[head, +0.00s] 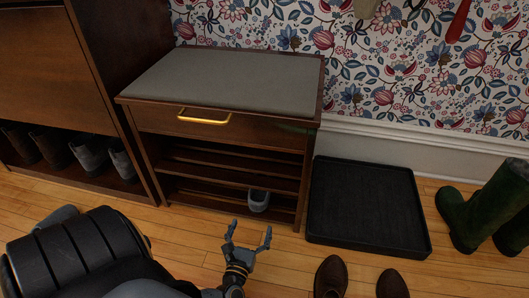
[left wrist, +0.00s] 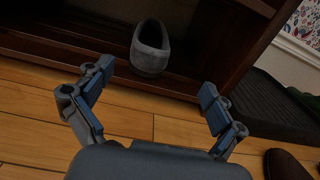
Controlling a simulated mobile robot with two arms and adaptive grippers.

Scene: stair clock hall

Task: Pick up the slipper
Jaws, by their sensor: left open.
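A grey slipper (head: 258,201) sits on the lowest slatted shelf of the wooden bench (head: 150,124), toward its right side, with one end facing out. In the left wrist view the slipper (left wrist: 150,50) shows ahead of the fingers, between their lines and a little left of the middle. My left gripper (head: 248,236) is open and empty, in front of the bench and just short of the slipper. Its two fingers also show in the left wrist view (left wrist: 151,102), wide apart. The slipper's far end is in the shadow of the shelf. My right gripper is not in view.
A black tray (head: 366,205) lies on the floor right of the bench. Brown shoes (head: 331,277) stand at the front, near my left gripper's right. Green boots (head: 470,216) stand far right. A cabinet with shoes (head: 88,156) stands left. The bench's upper shelf overhangs the slipper.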

